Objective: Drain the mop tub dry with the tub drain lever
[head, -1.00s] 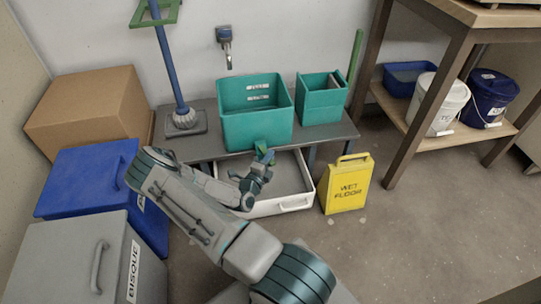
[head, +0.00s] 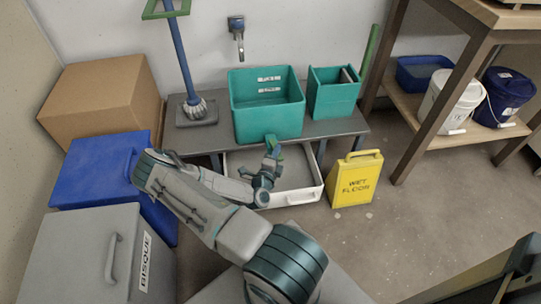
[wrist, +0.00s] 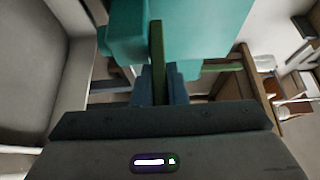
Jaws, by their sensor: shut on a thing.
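The large teal tub (head: 267,116) stands on the grey bench in the head view, with white labels on its inner back wall. No water can be made out in it. A small green lever (head: 270,140) is at the foot of its front face. My gripper (head: 272,151) is at that lever, in front of the tub. In the wrist view the green lever (wrist: 156,45) stands between the fingers of my gripper (wrist: 160,84), which is shut on it. The teal tub (wrist: 205,28) is right beyond. The lever's lower part is hidden by the fingers.
A white tray (head: 291,198) sits on the floor under the bench (head: 222,136). A smaller teal bin (head: 333,98) stands right of the tub. A yellow wet-floor sign (head: 356,179) stands at right. Blue and grey lidded bins (head: 95,172) crowd the left.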

